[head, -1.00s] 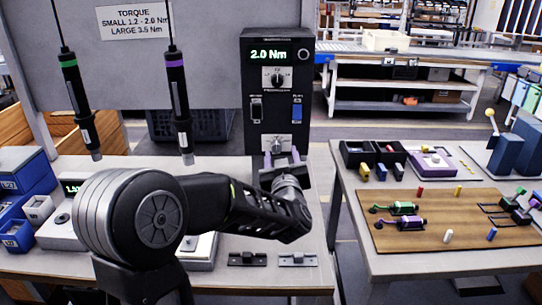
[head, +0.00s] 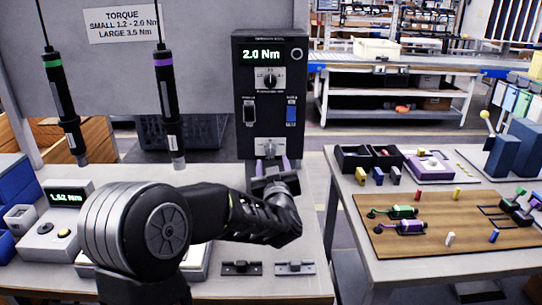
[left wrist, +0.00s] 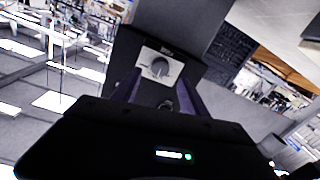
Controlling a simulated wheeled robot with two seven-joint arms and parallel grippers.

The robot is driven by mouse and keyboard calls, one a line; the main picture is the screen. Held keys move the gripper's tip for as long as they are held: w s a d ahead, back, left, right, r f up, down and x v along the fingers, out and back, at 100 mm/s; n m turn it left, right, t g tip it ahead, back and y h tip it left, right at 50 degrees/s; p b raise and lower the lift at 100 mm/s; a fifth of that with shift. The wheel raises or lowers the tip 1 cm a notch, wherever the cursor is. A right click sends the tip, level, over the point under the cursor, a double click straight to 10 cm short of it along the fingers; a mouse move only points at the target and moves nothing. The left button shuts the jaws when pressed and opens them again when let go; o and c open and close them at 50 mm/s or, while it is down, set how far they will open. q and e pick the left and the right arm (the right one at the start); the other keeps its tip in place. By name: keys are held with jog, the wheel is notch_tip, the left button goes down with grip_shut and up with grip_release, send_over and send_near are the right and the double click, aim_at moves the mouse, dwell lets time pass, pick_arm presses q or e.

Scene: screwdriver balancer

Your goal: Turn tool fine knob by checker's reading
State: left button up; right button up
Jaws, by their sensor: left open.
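The black torque controller (head: 290,95) stands on the bench and its green display reads 2.0 Nm. Its upper knob (head: 269,80) sits below the display, and a lower knob (head: 268,146) sits on a light plate near its base. My left gripper (head: 270,165) is open just below and in front of the lower knob. In the left wrist view the lower knob (left wrist: 159,68) shows beyond and between the open fingers (left wrist: 160,92), apart from them. The checker (head: 65,205) at the left reads about 1.52 Nm. My right gripper is not in view.
Two screwdrivers, one green-banded (head: 63,95) and one purple-banded (head: 168,90), hang in front of the grey panel. A torque sign (head: 124,22) is on it. Small black fixtures (head: 241,268) lie at the bench front. A second table (head: 440,255) stands right, past a gap.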

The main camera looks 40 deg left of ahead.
aim_at(271, 153)
pick_arm(q)
jog(key=x, duration=0.5)
jog(key=shift+w+a, duration=0.15)
grip_shut()
dwell(0.4)
